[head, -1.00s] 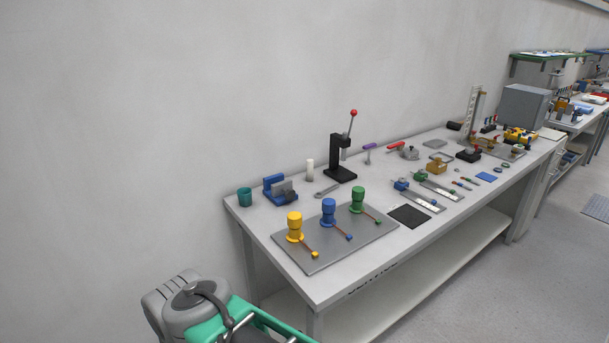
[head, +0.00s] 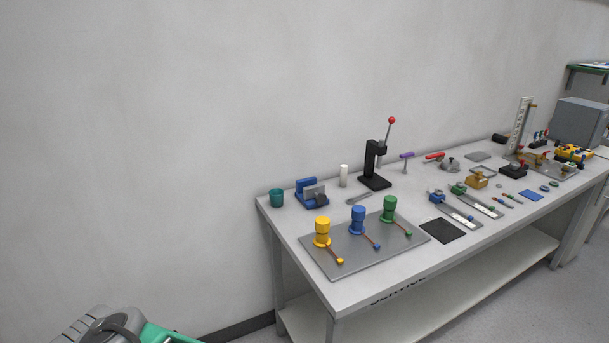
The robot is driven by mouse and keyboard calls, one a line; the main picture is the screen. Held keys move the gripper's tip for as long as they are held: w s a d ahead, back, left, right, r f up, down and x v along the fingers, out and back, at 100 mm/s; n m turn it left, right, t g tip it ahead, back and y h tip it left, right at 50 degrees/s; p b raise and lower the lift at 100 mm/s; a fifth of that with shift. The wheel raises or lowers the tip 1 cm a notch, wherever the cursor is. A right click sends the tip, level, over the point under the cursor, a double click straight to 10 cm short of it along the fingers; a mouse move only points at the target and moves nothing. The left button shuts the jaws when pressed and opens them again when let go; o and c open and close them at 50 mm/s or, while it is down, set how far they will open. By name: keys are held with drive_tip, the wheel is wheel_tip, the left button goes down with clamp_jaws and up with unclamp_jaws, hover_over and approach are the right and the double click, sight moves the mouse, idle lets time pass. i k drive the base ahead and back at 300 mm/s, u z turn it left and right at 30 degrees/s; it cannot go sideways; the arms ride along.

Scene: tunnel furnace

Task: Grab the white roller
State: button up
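A white roller (head: 344,176) stands upright on the light grey workbench (head: 300,224), near its back edge. It is between the blue vise (head: 308,193) on its left and the black lever press (head: 374,166) on its right. It appears as a small plain cylinder, and nothing covers it. My gripper is not in view.
A teal cup (head: 276,198) stands at the bench's left end. In front, a grey plate (head: 330,268) bears yellow (head: 322,231), blue (head: 358,219) and green (head: 390,208) knobbed pieces. A wrench (head: 359,199) lies near the roller. Several tools and a grey box (head: 580,122) fill the right.

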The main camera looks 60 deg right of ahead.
sight(344, 167)
drive_tip(key=i, duration=0.7)
drive_tip(key=z, duration=2.75)
drive_tip(key=i, duration=0.5)
drive_tip(key=z, duration=0.05)
drive_tip(key=k, duration=0.55)
drive_tip(key=u, duration=2.15)
drive_tip(key=i, duration=1.6)
drive_tip(key=z, duration=0.1)
